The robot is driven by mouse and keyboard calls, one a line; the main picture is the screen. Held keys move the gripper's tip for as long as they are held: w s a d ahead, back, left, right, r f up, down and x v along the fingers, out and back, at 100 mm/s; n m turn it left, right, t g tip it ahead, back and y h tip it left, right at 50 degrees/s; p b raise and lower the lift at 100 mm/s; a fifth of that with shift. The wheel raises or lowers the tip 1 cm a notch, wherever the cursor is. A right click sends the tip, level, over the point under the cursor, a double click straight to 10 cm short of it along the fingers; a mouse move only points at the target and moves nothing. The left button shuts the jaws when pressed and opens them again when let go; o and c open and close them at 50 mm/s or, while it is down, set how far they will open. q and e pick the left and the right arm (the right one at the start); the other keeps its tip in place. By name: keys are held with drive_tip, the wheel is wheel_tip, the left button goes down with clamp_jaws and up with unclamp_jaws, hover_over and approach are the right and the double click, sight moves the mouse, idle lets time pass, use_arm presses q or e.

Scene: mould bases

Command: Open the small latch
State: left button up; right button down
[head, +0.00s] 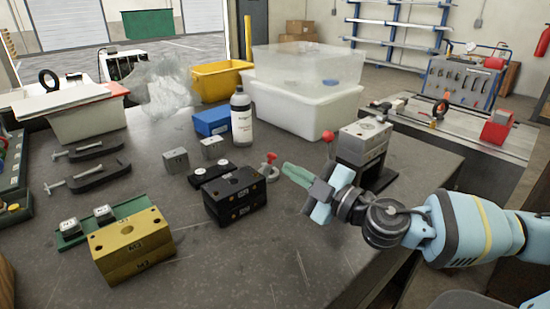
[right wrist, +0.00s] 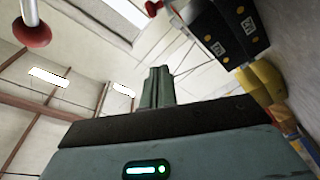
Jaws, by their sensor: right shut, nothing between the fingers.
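A red-knobbed latch lever (head: 270,158) stands beside the right end of a black two-part mould base (head: 235,194). A second red-knobbed lever (head: 328,137) stands at the left of a grey metal block on a dark base (head: 362,142). I cannot tell for sure which is the small latch. My right gripper (head: 287,168) is shut and empty, its green fingertips pointing left, close to the lever by the black block; contact is not visible. In the right wrist view its fingers (right wrist: 157,86) are together, with a red knob (right wrist: 33,32) at upper left and the black block (right wrist: 222,32) at upper right.
A yellow mould block (head: 132,246) sits at the front left beside a green plate. A white bottle (head: 241,117), blue box (head: 209,122) and white bin (head: 305,107) stand behind. Black clamps (head: 88,179) lie at the left. The tabletop front centre is clear.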

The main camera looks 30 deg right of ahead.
sight(275, 157)
use_arm(q)
drive_tip(key=shift+d, duration=0.1)
use_arm(e)
drive_tip(key=shift+w, duration=0.1)
